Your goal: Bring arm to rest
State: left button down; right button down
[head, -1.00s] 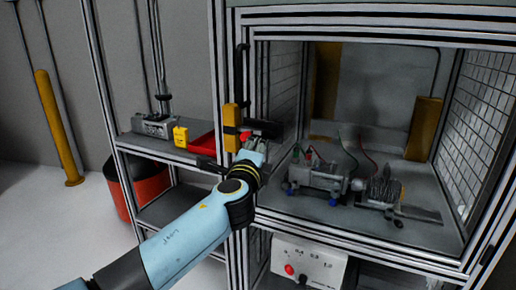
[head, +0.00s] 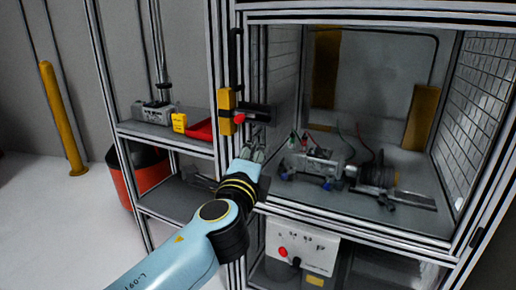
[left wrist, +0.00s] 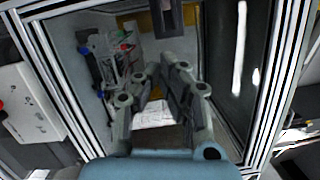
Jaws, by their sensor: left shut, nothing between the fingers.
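My left arm (head: 172,253), light blue with dark joints, reaches in from the lower left in the head view. My left gripper (head: 254,153) is at the cabinet's front left post, just below the yellow switch box (head: 226,111) with a red knob. Its fingers also show in the left wrist view (left wrist: 160,78), close together and empty, facing the cabinet interior. My right arm and gripper are in neither view.
The open cabinet holds a metal test rig (head: 315,163) and a motor-like unit (head: 376,173). A side shelf carries a yellow box (head: 179,122) and a red tray (head: 201,130). A control box (head: 301,250) sits below.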

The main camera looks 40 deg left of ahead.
pick_arm(q)
jog(key=shift+s, duration=0.1)
dwell(0.5)
jog(key=s+f+n+g+h, duration=0.1)
jog(key=s+f+g, duration=0.3)
jog(key=f, duration=0.7)
jog(key=s+f+n+g+h, duration=0.15)
jog(key=s+f, duration=0.35)
jog(key=f, duration=0.7)
jog(key=s+f+g+h, duration=0.25)
jog(key=s+f, duration=0.25)
jog(key=f, duration=0.6)
jog(key=s+d+f+n+g+h, duration=0.1)
jog(key=s+f+n, duration=0.3)
jog(key=s, duration=0.7)
jog(key=s+d+f+n+g, duration=0.1)
jog(key=s+f+n+g, duration=0.3)
jog(key=s+f, duration=0.5)
jog(key=s+d+f+n+g+h, duration=0.1)
jog(key=s+f, duration=0.5)
jog(key=s, duration=0.8)
jog(key=d+n+g, duration=0.1)
jog(key=n+g, duration=0.1)
jog(key=n, duration=0.1)
jog(key=shift+f+h, duration=0.2)
jog(key=shift+h, duration=0.1)
